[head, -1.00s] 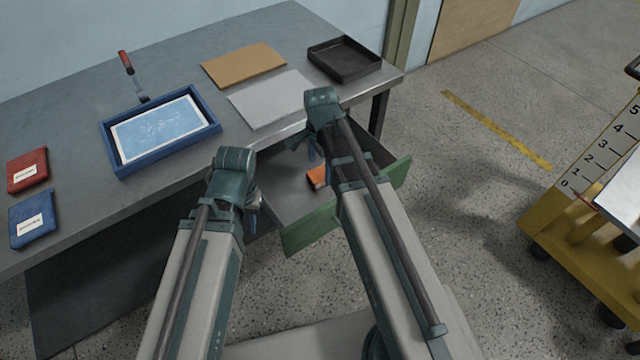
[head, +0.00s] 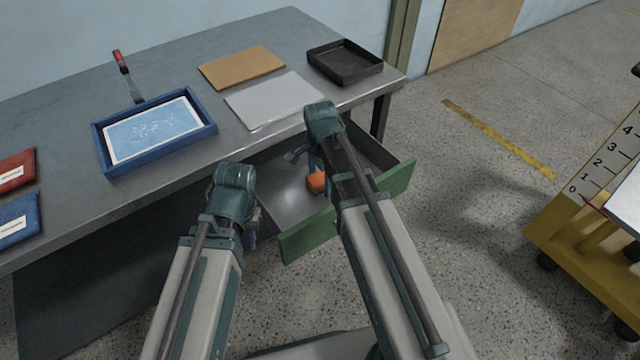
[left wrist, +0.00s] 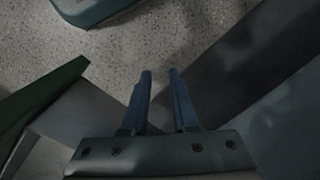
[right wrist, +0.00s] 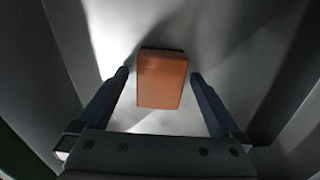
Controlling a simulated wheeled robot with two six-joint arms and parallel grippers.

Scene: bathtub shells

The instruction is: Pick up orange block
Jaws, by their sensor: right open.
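The orange block (head: 316,182) lies in the open green-fronted drawer (head: 290,203) under the workbench. In the right wrist view the block (right wrist: 161,80) sits between the fingers of my right gripper (right wrist: 159,73), with a gap on each side. My right gripper is open and reaches down into the drawer; in the head view its arm hides part of it. My left gripper (left wrist: 160,72) is empty, its fingers parted by a narrow gap, outside the drawer to its left. In the head view it is mostly hidden beneath its wrist.
The drawer front (head: 345,212) and side walls surround the block. The workbench (head: 60,130) above holds a blue tray (head: 107,165), a black tray (head: 345,72), flat sheets and red and blue packets. A yellow cart (head: 560,225) stands at right; the floor between is clear.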

